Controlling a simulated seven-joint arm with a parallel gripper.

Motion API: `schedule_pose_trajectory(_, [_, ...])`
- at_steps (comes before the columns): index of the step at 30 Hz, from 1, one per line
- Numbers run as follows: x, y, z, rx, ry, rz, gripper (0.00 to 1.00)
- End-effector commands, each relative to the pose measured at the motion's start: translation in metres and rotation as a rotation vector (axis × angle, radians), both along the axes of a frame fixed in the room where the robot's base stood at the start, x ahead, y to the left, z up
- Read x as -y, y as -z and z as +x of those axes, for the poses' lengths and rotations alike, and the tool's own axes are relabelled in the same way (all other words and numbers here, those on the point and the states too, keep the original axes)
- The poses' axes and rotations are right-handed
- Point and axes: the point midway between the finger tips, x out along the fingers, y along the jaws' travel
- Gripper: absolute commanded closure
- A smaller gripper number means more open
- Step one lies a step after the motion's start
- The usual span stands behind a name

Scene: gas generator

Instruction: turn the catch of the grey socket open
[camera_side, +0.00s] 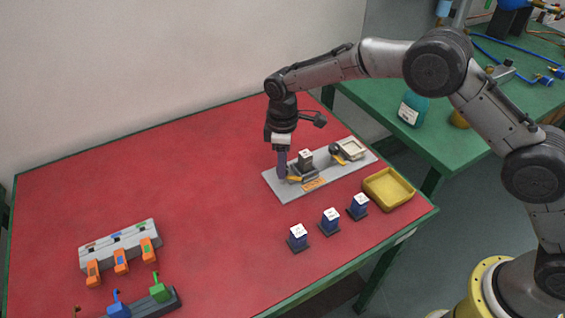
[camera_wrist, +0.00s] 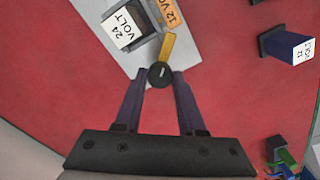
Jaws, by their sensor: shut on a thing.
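The grey socket (camera_side: 303,174) is on a light grey plate (camera_side: 284,193), with a block (camera_side: 305,159) seated in it. In the wrist view this block (camera_wrist: 127,28) has a white top reading 24 VOLT. The catch (camera_wrist: 168,46) is a yellow lever with a dark round knob (camera_wrist: 160,75). Its lever points away from my gripper, past the block's near right corner. The catch also shows in the side view (camera_side: 294,179). My gripper (camera_wrist: 160,80) points down at the plate's left end, with its two purple fingers shut on the knob.
A pale square socket (camera_side: 352,149) with another yellow catch (camera_side: 338,159) is on the plate's right end. A yellow tray (camera_side: 388,190) and several blue blocks (camera_side: 330,221) stand nearby. A grey rack (camera_side: 120,246) with orange pieces is at left. The red table's middle is clear.

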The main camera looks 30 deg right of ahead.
Motion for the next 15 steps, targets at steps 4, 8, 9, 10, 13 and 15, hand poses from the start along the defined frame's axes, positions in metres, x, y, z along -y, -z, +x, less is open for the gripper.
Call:
schedule_pose_trajectory(4, [-0.0001, -0.0011, 0.0002, 0.001, 0.137, -0.001, 1.00])
schedule_pose_trajectory(8, [-0.0001, -0.0014, 0.0003, 0.001, 0.260, 0.000, 1.00])
schedule_pose_trajectory(9, [-0.0001, -0.0013, 0.0003, 0.001, 0.298, 0.000, 1.00])
schedule_pose_trajectory(10, [-0.0001, -0.0012, 0.0002, 0.001, 0.326, 0.000, 1.00])
schedule_pose_trajectory(13, [-0.0001, -0.0014, 0.0002, 0.001, 0.415, 0.000, 1.00])
schedule_pose_trajectory(15, [-0.0001, -0.0016, 0.0004, 0.002, 0.474, 0.001, 1.00])
